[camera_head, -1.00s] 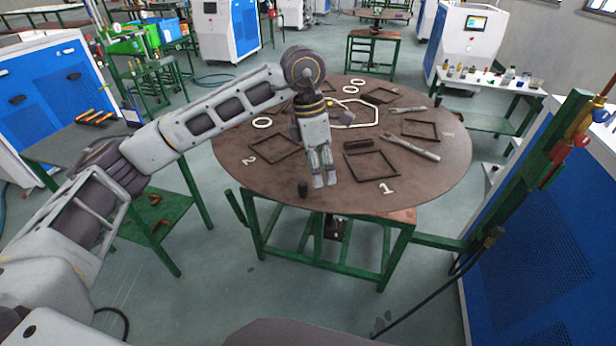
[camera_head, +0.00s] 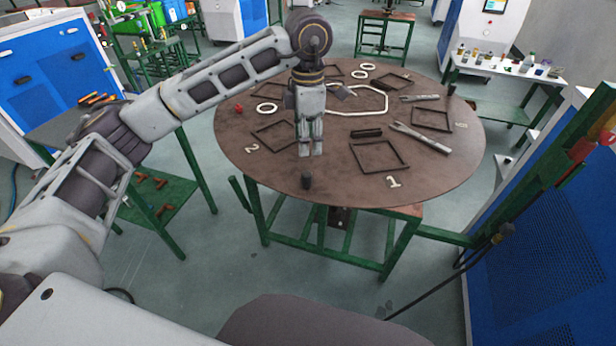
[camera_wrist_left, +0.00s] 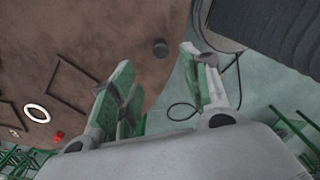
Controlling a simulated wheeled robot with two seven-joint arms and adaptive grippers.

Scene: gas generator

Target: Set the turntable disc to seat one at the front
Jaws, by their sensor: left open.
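The turntable disc (camera_head: 450,185) is a round brown plate on a green stand. Seat one, a dark square frame (camera_head: 381,170) beside a white 1 (camera_head: 394,182), lies right of the disc's front middle. A white 2 (camera_head: 251,149) lies at the left beside another frame (camera_head: 278,147). A short dark knob (camera_head: 307,180) stands near the front edge. My left gripper (camera_head: 311,153) points down over the disc, just behind the knob, open and empty. In the left wrist view the knob (camera_wrist_left: 160,47) is beyond the open fingers (camera_wrist_left: 162,85), not between them. My right gripper is not in view.
Loose wrenches (camera_head: 420,138), a dark block (camera_head: 366,133) and white rings (camera_head: 267,107) lie on the disc. A tool bench (camera_head: 75,125) stands left. A green post (camera_head: 560,150) and blue cabinet (camera_head: 555,250) stand close on the right.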

